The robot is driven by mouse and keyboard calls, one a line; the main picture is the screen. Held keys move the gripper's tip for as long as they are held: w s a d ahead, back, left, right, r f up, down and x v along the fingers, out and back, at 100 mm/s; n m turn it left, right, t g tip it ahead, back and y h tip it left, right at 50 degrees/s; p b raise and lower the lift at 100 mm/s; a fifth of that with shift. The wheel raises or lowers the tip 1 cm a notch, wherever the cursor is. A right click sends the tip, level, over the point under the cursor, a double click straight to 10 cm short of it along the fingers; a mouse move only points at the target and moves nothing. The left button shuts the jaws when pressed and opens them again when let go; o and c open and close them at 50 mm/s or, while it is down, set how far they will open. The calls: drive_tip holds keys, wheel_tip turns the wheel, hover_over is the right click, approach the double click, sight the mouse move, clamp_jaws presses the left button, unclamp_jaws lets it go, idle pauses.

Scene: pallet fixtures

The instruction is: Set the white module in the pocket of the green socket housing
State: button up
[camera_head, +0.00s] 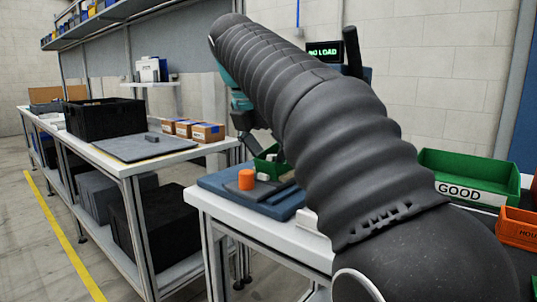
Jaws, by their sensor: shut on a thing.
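A green socket housing (267,163) sits on a dark blue-grey fixture plate (222,183) on the white workbench. Its pocket is not clear from here. My dark gripper (262,143) is just above and beside the green housing, partly hidden by my ribbed arm. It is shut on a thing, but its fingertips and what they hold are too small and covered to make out. I cannot make out the white module for sure. A small white patch (309,218) shows at the arm's edge on the bench; I cannot tell what it is.
An orange cylinder (246,179) stands on the plate by the housing. A green GOOD bin (468,176) and an orange bin (518,228) are at right. The left bench holds a black crate (104,118), a grey mat (145,147) and small boxes (207,132). A display (325,51) reads "NO LOAD".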

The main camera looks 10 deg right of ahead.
drive_tip(key=shift+d, duration=0.1)
drive_tip(key=shift+c, duration=0.3)
drive_tip(key=shift+r, duration=0.15)
drive_tip(key=shift+r+p, duration=0.75)
drive_tip(key=shift+r, duration=0.45)
drive_tip(key=o, duration=0.5)
drive_tip(key=shift+o, duration=0.2)
drive_tip(key=shift+r, duration=0.1)
